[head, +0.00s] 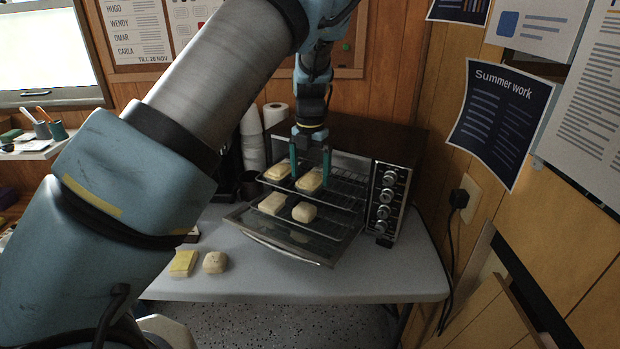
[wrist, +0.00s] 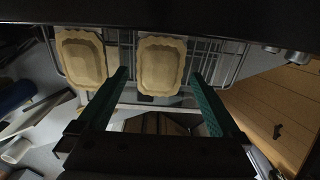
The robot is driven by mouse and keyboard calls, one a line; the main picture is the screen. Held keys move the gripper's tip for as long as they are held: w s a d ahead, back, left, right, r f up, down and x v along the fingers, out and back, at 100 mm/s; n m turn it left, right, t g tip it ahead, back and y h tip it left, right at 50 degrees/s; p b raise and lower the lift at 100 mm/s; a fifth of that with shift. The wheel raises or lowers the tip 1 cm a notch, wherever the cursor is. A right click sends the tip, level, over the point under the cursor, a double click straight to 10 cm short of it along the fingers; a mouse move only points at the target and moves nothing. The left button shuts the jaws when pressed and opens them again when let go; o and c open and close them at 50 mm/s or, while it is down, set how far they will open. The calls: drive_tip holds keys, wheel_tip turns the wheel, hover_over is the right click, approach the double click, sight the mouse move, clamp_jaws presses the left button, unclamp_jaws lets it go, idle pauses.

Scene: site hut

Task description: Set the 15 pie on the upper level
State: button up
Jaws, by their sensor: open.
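A toaster oven (head: 345,133) stands with its glass door (head: 285,240) folded down. Two pale pies rest on its upper rack (head: 347,192), a left one (head: 277,172) and a right one (head: 309,181). Two more sit on the lower level, a left one (head: 271,203) and a right one (head: 304,212). No number 15 is readable on any pie. My gripper (head: 309,170) is open, its green fingers above and on either side of the upper right pie. In the wrist view that pie (wrist: 161,66) lies ahead between the spread fingertips (wrist: 160,74), apart from them; the left pie (wrist: 82,58) is outside.
Two more pies, one yellow-topped (head: 184,263) and one pale (head: 215,262), lie on the grey table (head: 330,282) left of the door. The table's front right is clear.

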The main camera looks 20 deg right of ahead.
sight(310, 177)
wheel_tip(310, 177, up, 10)
drive_tip(key=r+b, duration=0.1)
drive_tip(key=b, duration=0.1)
drive_tip(key=w+a+f+m, duration=0.15)
drive_tip(key=a+m, duration=0.35)
drive_tip(key=a, duration=0.5)
drive_tip(key=s+a+f+m, duration=0.15)
drive_tip(key=a+m, duration=0.35)
drive_tip(key=a, duration=0.5)
drive_tip(key=s+a+f+m, duration=0.1)
drive_tip(key=s+a+m, duration=0.4)
drive_tip(key=a+m, duration=0.3)
drive_tip(key=s+a+f+m+t, duration=0.1)
drive_tip(key=s+a+m, duration=0.5)
drive_tip(key=a+m, duration=0.2)
drive_tip(key=shift+a+f+t, duration=0.3)
drive_tip(key=shift+a+f, duration=0.05)
drive_tip(key=shift+f, duration=0.05)
